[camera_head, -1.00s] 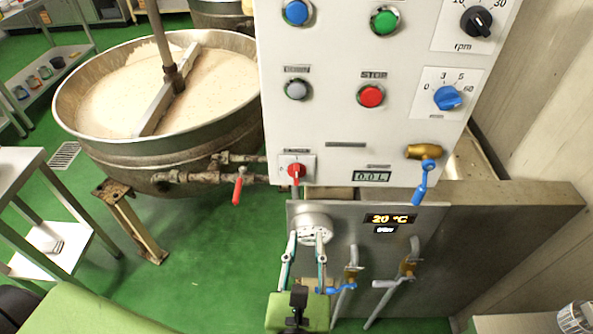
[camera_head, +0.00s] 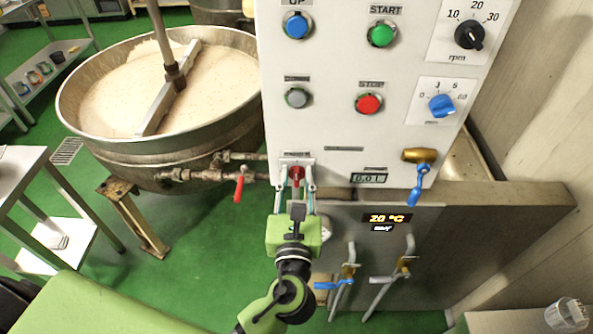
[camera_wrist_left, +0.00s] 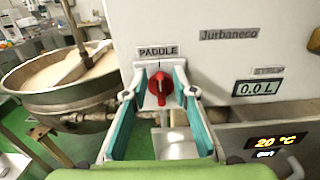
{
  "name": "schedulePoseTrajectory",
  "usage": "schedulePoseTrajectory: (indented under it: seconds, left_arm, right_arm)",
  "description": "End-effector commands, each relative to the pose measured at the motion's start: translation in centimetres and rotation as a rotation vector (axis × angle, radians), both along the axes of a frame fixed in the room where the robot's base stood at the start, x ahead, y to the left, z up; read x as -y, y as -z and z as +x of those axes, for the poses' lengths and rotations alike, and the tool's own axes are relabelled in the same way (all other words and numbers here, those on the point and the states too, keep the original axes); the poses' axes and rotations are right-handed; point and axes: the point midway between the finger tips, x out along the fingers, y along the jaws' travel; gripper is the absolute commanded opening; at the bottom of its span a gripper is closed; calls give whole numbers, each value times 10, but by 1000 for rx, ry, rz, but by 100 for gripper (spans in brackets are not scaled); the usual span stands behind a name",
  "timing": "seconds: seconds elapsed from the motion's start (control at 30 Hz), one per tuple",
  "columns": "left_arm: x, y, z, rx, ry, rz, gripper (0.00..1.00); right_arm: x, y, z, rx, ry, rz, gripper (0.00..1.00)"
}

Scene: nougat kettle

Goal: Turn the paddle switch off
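The paddle switch is a red rotary knob (camera_head: 296,173) on a small white plate at the lower left of the control panel. In the left wrist view the red knob (camera_wrist_left: 160,87) sits under a "PADDLE" label, its grip roughly upright. My left gripper (camera_head: 296,187) is in front of it, with one finger on each side of the knob. My right gripper is not in view.
The white control panel (camera_head: 345,130) carries buttons and dials. A blue-handled valve (camera_head: 417,180) is to the right of the switch, and a red-handled valve (camera_head: 239,188) to its left. The steel kettle (camera_head: 210,135) with its stirring arm stands left.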

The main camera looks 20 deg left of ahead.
Motion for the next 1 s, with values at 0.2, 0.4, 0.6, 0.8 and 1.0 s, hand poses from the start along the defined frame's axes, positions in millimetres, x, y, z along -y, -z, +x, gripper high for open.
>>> schedulePoseTrajectory:
  seconds: [0.2,0.4,0.6,0.8,1.0]
  left_arm:
    - [-2,0,8,-1,0,-1,26]
    - [-2,1,8,-1,0,-1,23]
    - [-2,1,8,-1,0,-1,0]
    - [-2,1,8,2,0,-10,0]
    - [-4,1,7,18,-1,-67,0]
  right_arm:
    - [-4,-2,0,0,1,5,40]
    - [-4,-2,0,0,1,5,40]
    - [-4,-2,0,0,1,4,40]
    - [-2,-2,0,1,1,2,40]
    - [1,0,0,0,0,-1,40]
